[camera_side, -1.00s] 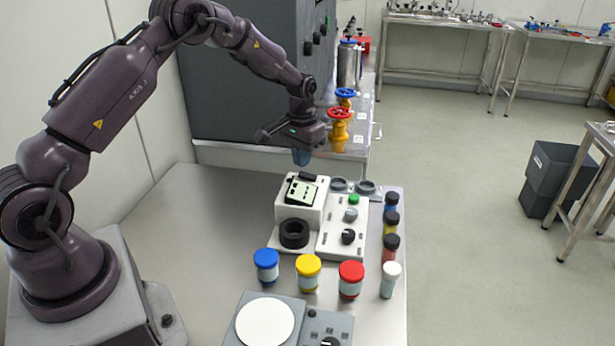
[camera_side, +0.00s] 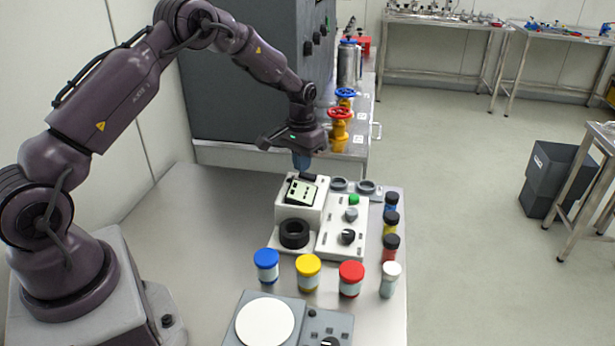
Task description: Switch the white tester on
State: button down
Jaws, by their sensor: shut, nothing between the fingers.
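The white tester (camera_side: 327,226) stands on the steel table, with a lit greenish display (camera_side: 301,193) tilted on its raised left part. A black ring-shaped socket (camera_side: 294,234) sits at the front of that part. Its right panel carries a green button (camera_side: 354,199), a grey knob (camera_side: 351,215) and a black knob (camera_side: 348,237). My gripper (camera_side: 302,164) is shut and empty, pointing down just above and behind the display. The gap to the tester is small, and I cannot tell whether the fingertips touch it.
Jars with blue (camera_side: 266,262), yellow (camera_side: 308,268) and red (camera_side: 351,274) lids stand in front of the tester. A white-capped vial (camera_side: 390,280) and several dark-capped vials (camera_side: 391,244) stand at right. A scale (camera_side: 265,323) is nearest. The table's left (camera_side: 190,235) is clear.

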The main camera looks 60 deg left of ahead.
jog(key=shift+f, duration=0.75)
jog(key=shift+r, duration=3.55)
jog(key=shift+f, duration=0.1)
jog(key=s, duration=0.2)
jog(key=s+d, duration=0.1)
jog(key=shift+f+g, duration=0.35)
jog(key=shift+g, duration=0.05)
jog(key=s+d+r+m+t, duration=0.1)
jog(key=s+d+r+t, duration=0.1)
jog(key=s+d+r, duration=0.3)
jog(key=s+d+r+m+t, duration=0.1)
jog(key=s+d+r+t, duration=0.1)
jog(key=s+d+r, duration=0.3)
jog(key=s+d+r+m+t, duration=0.1)
jog(key=s+d+r, duration=0.4)
jog(key=s+r, duration=0.5)
jog(key=s+t, duration=0.1)
jog(key=s, duration=0.4)
jog(key=shift+s+r, duration=0.15)
jog(key=shift+r, duration=0.15)
